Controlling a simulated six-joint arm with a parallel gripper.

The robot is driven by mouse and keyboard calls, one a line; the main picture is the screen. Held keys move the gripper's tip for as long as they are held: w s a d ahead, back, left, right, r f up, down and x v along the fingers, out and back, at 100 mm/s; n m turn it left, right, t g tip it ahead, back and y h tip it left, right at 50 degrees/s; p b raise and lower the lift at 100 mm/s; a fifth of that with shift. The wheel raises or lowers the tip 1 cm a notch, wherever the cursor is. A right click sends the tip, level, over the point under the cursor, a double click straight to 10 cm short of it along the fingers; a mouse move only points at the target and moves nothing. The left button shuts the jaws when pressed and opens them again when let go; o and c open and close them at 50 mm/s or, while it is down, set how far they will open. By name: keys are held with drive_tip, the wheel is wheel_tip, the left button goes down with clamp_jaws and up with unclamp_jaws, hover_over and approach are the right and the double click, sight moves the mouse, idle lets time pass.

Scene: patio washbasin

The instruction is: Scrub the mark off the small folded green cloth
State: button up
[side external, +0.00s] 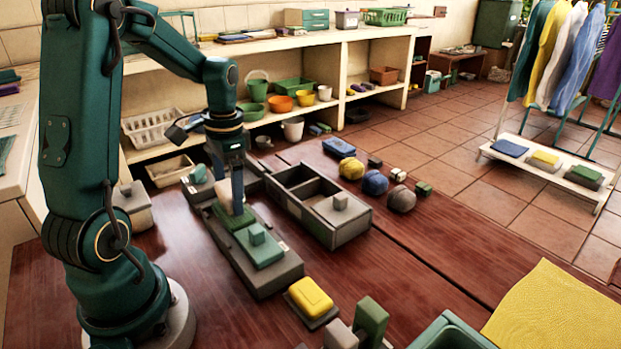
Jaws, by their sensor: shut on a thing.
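A small green folded cloth (226,221) lies on a long grey board (271,282) on the dark red wooden table. My gripper (237,196) points straight down over this cloth. It is shut on a narrow blue-grey piece (224,193) whose lower end is at or just above the cloth; I cannot tell whether they touch. The gripper and the piece cover part of the cloth, and I see no clear mark on it. A paler green block with a knob (260,250) sits in front of the cloth on the same board.
A divided grey box (350,232) with a knobbed lid stands close to the right. A yellow block (311,297) lies in front, near a green upright block (371,319). Several rounded lumps lie behind right. A yellow cloth (556,312) covers the front right corner.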

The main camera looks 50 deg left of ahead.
drive_tip(key=shift+d+f, duration=0.15)
drive_tip(key=shift+d, duration=1.2)
drive_tip(key=shift+a, duration=1.5)
drive_tip(key=shift+d, duration=1.5)
drive_tip(key=shift+a, duration=1.55)
drive_tip(key=shift+d, duration=1.55)
drive_tip(key=shift+a, duration=1.55)
drive_tip(key=shift+d+f, duration=0.1)
drive_tip(key=shift+d, duration=1.45)
